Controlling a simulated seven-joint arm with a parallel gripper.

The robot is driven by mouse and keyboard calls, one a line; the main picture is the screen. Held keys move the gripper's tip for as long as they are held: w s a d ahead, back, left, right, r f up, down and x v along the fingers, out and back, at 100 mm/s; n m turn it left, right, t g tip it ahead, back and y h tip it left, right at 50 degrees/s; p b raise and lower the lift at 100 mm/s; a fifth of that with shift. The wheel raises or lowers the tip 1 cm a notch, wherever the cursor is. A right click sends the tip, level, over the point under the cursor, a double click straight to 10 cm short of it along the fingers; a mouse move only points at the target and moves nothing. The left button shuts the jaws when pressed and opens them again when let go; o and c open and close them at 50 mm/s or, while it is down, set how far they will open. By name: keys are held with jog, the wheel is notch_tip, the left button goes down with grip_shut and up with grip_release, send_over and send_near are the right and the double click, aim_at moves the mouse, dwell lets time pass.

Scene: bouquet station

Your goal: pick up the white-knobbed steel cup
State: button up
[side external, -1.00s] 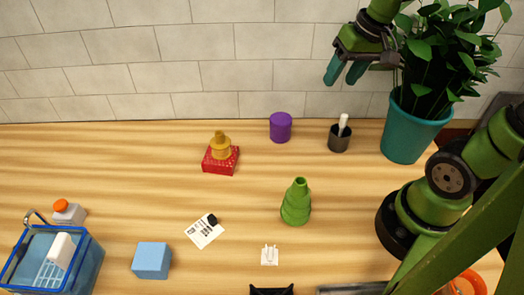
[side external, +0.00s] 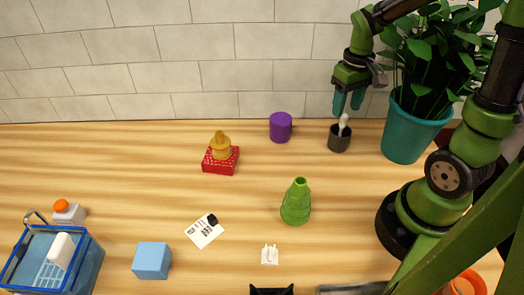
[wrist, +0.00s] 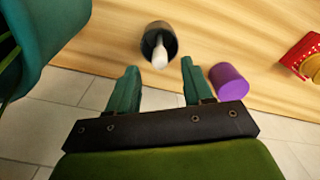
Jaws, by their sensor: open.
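The steel cup (side external: 339,143) is a small dark grey cup standing upright at the back right of the wooden table, with a white knob (side external: 343,122) sticking up out of it. My gripper (side external: 348,107) is open and empty, fingers pointing down, just above the cup with the fingertips close to the knob's top. In the wrist view the cup (wrist: 158,42) lies beyond and roughly between the two teal fingertips of my gripper (wrist: 159,66), its white knob pointing toward the camera. In that view the cup is not between the jaws.
A purple cylinder (side external: 280,127) stands left of the cup, and a teal plant pot (side external: 413,128) stands close on its right. The tiled wall (side external: 270,60) rises right behind. A green stepped vase (side external: 296,203) stands nearer the front. The table between cup and vase is clear.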

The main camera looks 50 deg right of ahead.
aim_at(345, 115)
notch_tip(345, 115, down, 6)
jog(key=shift+s+r, duration=0.1)
jog(key=shift+s, duration=0.05)
dwell(0.3)
grip_shut()
